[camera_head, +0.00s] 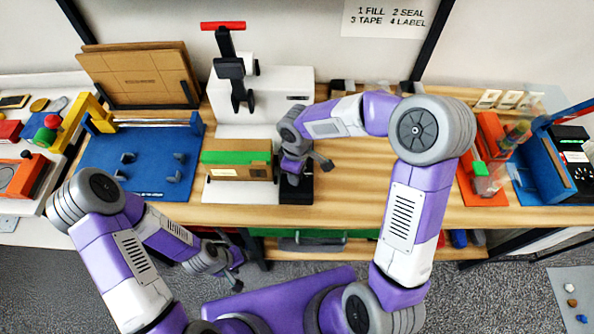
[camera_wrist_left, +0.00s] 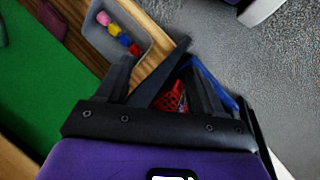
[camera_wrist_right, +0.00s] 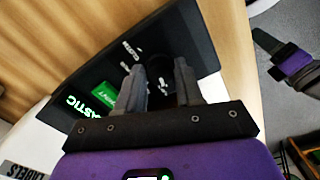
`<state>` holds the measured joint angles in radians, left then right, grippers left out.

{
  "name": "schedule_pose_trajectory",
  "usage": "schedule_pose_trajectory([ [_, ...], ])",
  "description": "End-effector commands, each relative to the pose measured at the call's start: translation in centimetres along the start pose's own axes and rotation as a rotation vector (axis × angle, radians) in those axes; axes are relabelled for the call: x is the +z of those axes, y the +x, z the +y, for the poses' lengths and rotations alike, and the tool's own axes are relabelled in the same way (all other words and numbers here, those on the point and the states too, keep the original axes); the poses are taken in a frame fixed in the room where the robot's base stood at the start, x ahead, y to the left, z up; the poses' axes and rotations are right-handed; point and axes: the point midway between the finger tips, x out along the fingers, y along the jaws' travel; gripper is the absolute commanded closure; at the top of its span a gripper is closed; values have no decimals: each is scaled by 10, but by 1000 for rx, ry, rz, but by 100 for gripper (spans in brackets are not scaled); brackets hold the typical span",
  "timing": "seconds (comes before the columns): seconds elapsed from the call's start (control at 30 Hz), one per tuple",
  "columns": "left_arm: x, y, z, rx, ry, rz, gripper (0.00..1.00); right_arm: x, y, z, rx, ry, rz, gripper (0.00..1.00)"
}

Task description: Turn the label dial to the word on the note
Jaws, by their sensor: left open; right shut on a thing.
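My right gripper (camera_wrist_right: 160,88) is shut on the dark dial (camera_wrist_right: 162,72) of a black panel (camera_wrist_right: 190,35) in the right wrist view. Small white words ring the dial, too small to read surely. A green lit word ending in "ASTIC" (camera_wrist_right: 90,107) and a green button (camera_wrist_right: 106,93) are beside it. In the head view the black panel (camera_head: 297,190) lies below my right gripper (camera_head: 302,165), which partly hides it. My left gripper (camera_head: 234,268) is open and empty, low in front of the bench. I cannot make out the note.
A white press (camera_head: 265,95) is behind, and a blue fixture (camera_head: 140,165) is to the left. A wall sign (camera_head: 390,17) lists fill, seal, tape, label. Bare bench (camera_head: 350,205) is to the right.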

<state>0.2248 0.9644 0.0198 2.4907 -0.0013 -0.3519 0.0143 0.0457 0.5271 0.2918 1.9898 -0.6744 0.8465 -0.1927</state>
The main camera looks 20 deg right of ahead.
Motion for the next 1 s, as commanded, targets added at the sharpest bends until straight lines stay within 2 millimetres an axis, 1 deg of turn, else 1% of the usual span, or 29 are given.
schedule_pose_trajectory([
  [0.07, 0, 0, 0, 0, 0, 0, 32, -1, 0, 0, 2, -3, 2, 94],
  [0.1, 0, 0, 0, 0, 0, 0, 32, -1, 0, 0, 2, -3, 2, 62],
  [0.17, 0, 0, 0, 0, 0, 0, 32, -1, 0, 0, 1, -3, 2, 53],
  [0.2, 0, 0, 0, 0, 0, 0, 32, -1, 0, 0, 1, -3, 2, 47],
  [0.27, 0, 0, 0, 0, 0, 0, 32, -1, 0, 0, 1, -2, 2, 39],
  [0.5, 0, 0, 0, 0, 0, 0, 32, 0, 0, 0, 0, 0, 0, 39],
  [0.6, 0, -1, 0, 0, 0, 0, 32, 0, -5, 0, 2, 0, 1, 39],
  [0.67, 0, -3, 1, 0, 0, 0, 32, 0, -12, 1, 3, 0, 1, 39],
  [0.9, 0, -11, 4, 0, 0, 0, 32, -1, -54, 0, 4, 0, 4, 39],
  [1.0, 1, -13, 5, 0, 0, 0, 32, -1, -66, 0, 3, -1, 3, 39],
])
